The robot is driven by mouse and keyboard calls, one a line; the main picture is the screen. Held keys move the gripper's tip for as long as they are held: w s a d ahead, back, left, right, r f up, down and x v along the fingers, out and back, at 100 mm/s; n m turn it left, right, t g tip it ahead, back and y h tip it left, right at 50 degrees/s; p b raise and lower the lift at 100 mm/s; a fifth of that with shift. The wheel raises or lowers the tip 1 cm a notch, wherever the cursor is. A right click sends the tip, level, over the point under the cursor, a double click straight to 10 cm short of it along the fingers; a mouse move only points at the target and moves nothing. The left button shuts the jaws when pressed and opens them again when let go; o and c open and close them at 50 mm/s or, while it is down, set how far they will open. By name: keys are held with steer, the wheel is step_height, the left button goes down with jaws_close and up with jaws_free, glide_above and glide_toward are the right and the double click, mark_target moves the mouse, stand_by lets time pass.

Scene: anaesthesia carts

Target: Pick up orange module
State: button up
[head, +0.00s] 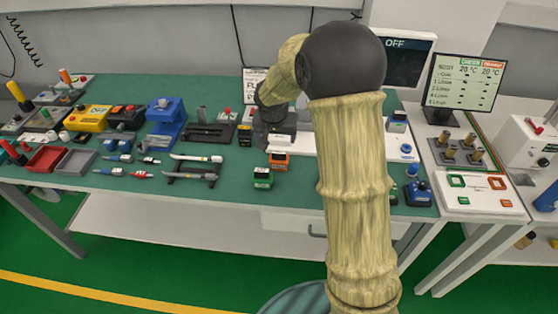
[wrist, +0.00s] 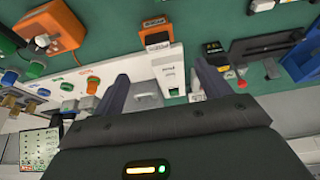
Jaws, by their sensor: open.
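The orange module (head: 278,160) is a small box on the green bench, just behind a green module (head: 263,178). A small orange block (wrist: 157,36), apparently the same module, shows in the wrist view beyond the fingertips, beside a white block (wrist: 170,70). My gripper (wrist: 160,88) is open, its two dark fingers apart on either side of the white block in the picture. I see no object held. In the head view my arm hides part of the bench, and the fingertips are hard to make out among the dark parts.
A black module with a yellow display (head: 245,134) stands to the left of the orange one. A larger orange box (wrist: 52,27) with a cable lies at the upper left of the wrist view. Tools and a blue fixture (head: 166,125) fill the bench's left. The bench front is clear.

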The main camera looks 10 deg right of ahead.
mark_target(279, 151)
steer(key=p+x, duration=0.1)
steer(key=x, duration=0.8)
steer(key=shift+w, duration=0.1)
steer(key=shift+p+x, duration=0.8)
steer(key=shift+x, duration=1.8)
steer(key=shift+d, duration=0.15)
steer(key=c, duration=0.8)
steer(key=shift+r, duration=0.15)
step_height(279, 151, up, 10)
steer(key=shift+f+b, duration=0.1)
steer(key=shift+b, duration=0.45)
